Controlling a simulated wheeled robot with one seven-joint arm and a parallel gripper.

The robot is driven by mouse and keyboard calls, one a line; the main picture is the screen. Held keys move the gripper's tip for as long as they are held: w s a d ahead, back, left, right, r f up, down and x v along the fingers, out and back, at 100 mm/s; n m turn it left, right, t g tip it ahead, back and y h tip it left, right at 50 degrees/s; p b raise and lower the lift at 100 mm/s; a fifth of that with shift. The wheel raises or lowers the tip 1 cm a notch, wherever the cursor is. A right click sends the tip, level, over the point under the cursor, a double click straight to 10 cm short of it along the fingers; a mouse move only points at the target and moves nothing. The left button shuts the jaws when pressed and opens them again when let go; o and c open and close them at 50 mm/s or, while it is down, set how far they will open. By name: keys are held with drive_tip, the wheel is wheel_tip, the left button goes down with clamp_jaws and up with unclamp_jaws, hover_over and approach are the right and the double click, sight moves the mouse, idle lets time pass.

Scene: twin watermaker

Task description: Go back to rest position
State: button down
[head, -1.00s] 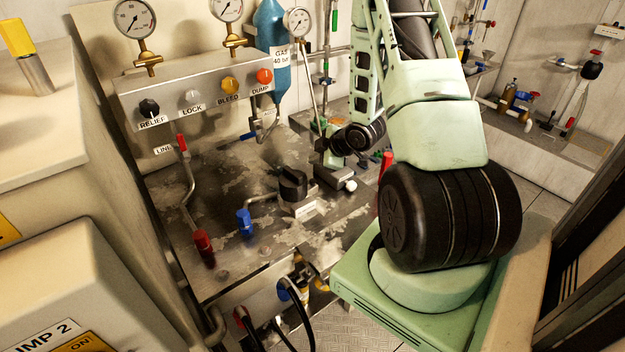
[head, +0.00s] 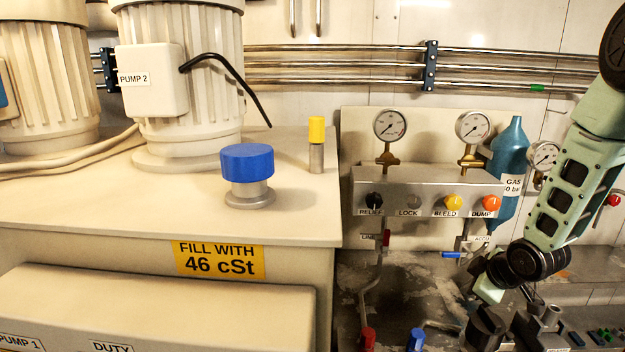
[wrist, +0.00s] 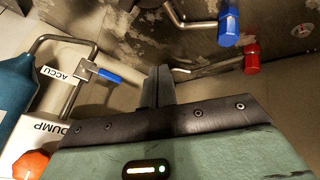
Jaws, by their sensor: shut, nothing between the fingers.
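My green and black arm comes down along the right side of the head view. My gripper (head: 487,290) hangs low over the bench beside the manifold panel, and its fingertips are hard to make out there. In the wrist view my gripper (wrist: 158,75) shows its two dark fingers together, shut and empty. The blue-handled ACCU valve (wrist: 108,76) is left of the fingers in that view. A blue tap handle (wrist: 229,26) and a red one (wrist: 252,58) are up to the right.
A blue gas bottle (head: 508,165) stands close to my arm. The tank top (head: 90,205) at left bears a blue cap (head: 247,164) and a yellow-topped post (head: 316,140).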

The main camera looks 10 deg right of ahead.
drive_tip(key=s+a+r+g, duration=0.1)
drive_tip(key=s+a+r, duration=0.2)
drive_tip(key=a, duration=0.4)
drive_tip(key=s+a+r+g, duration=0.1)
drive_tip(key=s+a+r, duration=0.2)
drive_tip(key=a, duration=0.5)
drive_tip(key=s+a+r+g, duration=0.2)
drive_tip(key=s+a, duration=0.1)
drive_tip(key=a, duration=0.4)
drive_tip(key=s+a+r+g, duration=0.1)
drive_tip(key=s+a, duration=0.3)
drive_tip(key=s, duration=0.4)
drive_tip(key=s+a+r+g, duration=0.2)
drive_tip(key=s+a+r, duration=0.2)
drive_tip(key=s, duration=0.5)
drive_tip(key=shift+s+a, duration=0.3)
drive_tip(key=shift+a, duration=0.25)
